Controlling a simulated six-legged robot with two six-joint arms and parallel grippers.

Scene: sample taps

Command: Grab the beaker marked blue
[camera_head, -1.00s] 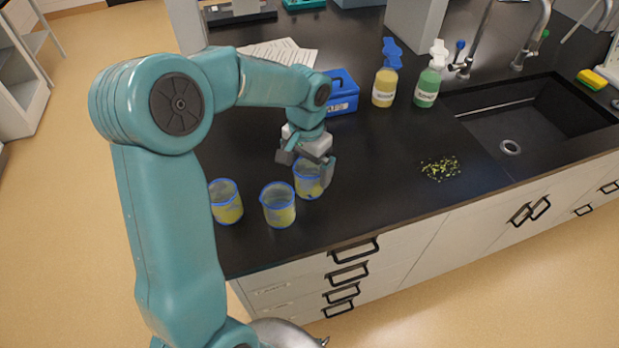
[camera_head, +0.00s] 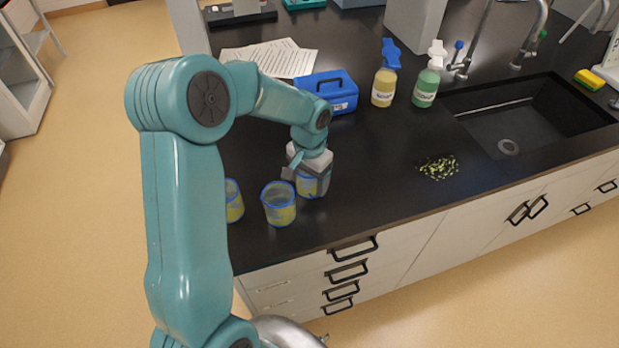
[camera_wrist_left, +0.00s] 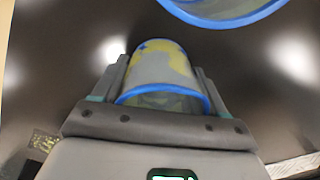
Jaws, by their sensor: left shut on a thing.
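My left gripper (camera_head: 308,181) is shut on the rightmost beaker (camera_head: 308,186), a clear cup with a blue rim and yellowish contents. In the left wrist view this beaker (camera_wrist_left: 162,72) sits between the two fingers, with yellow and small blue patches on its side. It appears upright at the bench top; I cannot tell whether it is lifted. A middle beaker (camera_head: 278,205) stands just to its left. A third beaker (camera_head: 234,203) is partly hidden behind my left arm. All have blue rims, and no marking is readable. My right gripper is not in view.
The black bench (camera_head: 380,205) is clear to the right, up to scattered yellow-green bits (camera_head: 438,167) and a sink (camera_head: 530,115). A blue box (camera_head: 328,92), papers (camera_head: 270,58), a yellow bottle (camera_head: 384,85) and a green bottle (camera_head: 427,85) stand behind.

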